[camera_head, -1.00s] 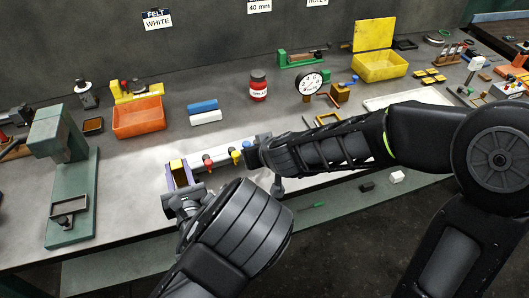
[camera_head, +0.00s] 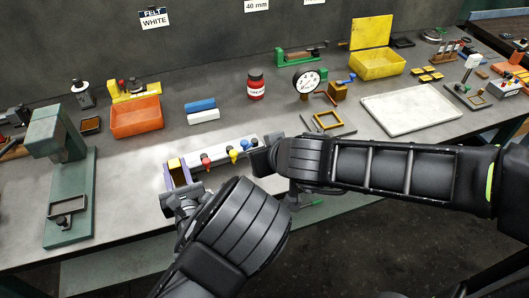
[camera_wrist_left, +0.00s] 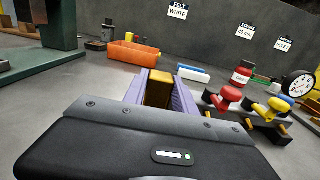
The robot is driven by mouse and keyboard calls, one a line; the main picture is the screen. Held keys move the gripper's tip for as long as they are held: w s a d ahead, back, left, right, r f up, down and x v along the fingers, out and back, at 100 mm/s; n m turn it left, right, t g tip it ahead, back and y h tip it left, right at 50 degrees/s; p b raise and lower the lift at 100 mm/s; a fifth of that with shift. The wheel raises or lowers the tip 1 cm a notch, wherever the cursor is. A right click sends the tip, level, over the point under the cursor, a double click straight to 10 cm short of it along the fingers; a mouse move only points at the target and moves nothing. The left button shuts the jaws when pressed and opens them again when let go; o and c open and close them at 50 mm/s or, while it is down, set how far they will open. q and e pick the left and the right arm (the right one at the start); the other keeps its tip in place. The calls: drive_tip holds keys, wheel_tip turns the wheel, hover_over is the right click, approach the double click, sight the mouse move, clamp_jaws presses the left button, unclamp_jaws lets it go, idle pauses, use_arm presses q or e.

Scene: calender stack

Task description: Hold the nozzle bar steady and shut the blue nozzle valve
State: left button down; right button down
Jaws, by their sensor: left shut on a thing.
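The nozzle bar (camera_head: 222,154) lies along the front of the bench, with a red valve (camera_head: 206,160), a yellow valve (camera_head: 233,154) and a blue valve (camera_head: 246,144) in a row. My left gripper (camera_head: 176,174) has its purple fingers on both sides of the brass-yellow block (camera_wrist_left: 159,91) at the bar's left end and is shut on it. My right gripper (camera_head: 264,155) is beside the blue valve, at the bar's right end. Its fingertips are too dark and overlapped to judge their opening or contact.
Blue and white blocks (camera_head: 203,111), a red jar (camera_head: 256,85) and a dial gauge (camera_head: 306,80) stand behind the bar. An orange bin (camera_head: 137,117) is at the back left. A white tray (camera_head: 412,108) lies to the right.

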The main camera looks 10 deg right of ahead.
use_arm(q)
drive_tip(key=c, duration=0.9)
unclamp_jaws()
drive_tip(key=shift+s, duration=0.1)
drive_tip(key=s, duration=0.3)
drive_tip(key=s+d, duration=0.1)
drive_tip(key=s, duration=0.3)
drive_tip(key=shift+s+d, duration=0.1)
drive_tip(key=shift+d, duration=0.1)
